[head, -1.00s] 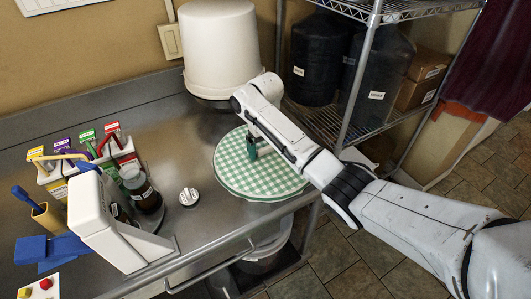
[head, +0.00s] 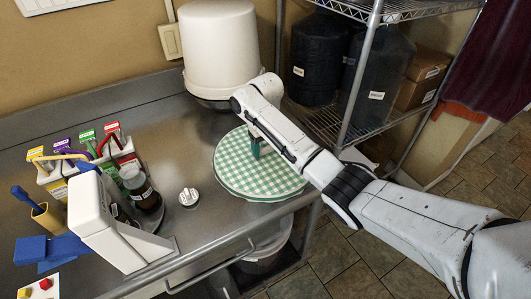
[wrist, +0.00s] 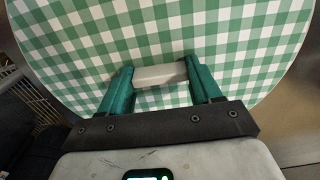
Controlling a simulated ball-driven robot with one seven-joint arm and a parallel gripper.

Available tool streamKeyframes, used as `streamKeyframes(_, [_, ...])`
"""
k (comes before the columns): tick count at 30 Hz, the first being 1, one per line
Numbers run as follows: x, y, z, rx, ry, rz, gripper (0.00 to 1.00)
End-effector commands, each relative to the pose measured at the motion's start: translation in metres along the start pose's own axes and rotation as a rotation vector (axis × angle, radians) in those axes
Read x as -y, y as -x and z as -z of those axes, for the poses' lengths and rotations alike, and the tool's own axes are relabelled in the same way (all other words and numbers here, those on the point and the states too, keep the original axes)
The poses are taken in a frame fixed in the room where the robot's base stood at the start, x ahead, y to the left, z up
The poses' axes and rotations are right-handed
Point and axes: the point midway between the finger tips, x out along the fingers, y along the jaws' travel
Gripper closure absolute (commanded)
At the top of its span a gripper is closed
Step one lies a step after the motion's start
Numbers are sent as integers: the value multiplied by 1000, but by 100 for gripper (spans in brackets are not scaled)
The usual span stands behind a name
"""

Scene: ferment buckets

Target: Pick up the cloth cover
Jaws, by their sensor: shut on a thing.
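The cloth cover (head: 240,178) is a round green-and-white checked piece at the right end of the steel counter. In the wrist view the cover (wrist: 240,40) fills most of the picture, with a pale grip bar (wrist: 160,76) at its middle. My gripper (head: 255,150) reaches down onto the cover from above. In the wrist view the green fingers of my gripper (wrist: 160,82) are shut on the two ends of the pale bar. In the head view my arm hides part of the cover's right side and the bar.
A white bucket (head: 220,50) stands behind the cover. A wire shelf (head: 345,118) with dark containers is on the right. A white knob (head: 189,196), a dark jar (head: 143,188), a white device (head: 105,222) and packets (head: 90,140) are on the left. Bare counter lies between.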

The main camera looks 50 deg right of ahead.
Motion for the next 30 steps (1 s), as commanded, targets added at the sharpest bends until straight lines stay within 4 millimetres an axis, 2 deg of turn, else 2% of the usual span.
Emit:
streamKeyframes(5, [0, 2, 0, -1, 0, 0, 69])
streamKeyframes(11, [1, 15, 1, -4, 1, 0, 69])
streamKeyframes(14, [1, 28, 2, -5, 2, 1, 69])
streamKeyframes(19, [16, 53, -12, -4, 5, 2, 69])
streamKeyframes(21, [22, 72, -18, -2, 3, 1, 69])
streamKeyframes(28, [38, 101, -33, 1, 1, 0, 69])
streamKeyframes(30, [49, 105, -42, 2, 3, 1, 69])
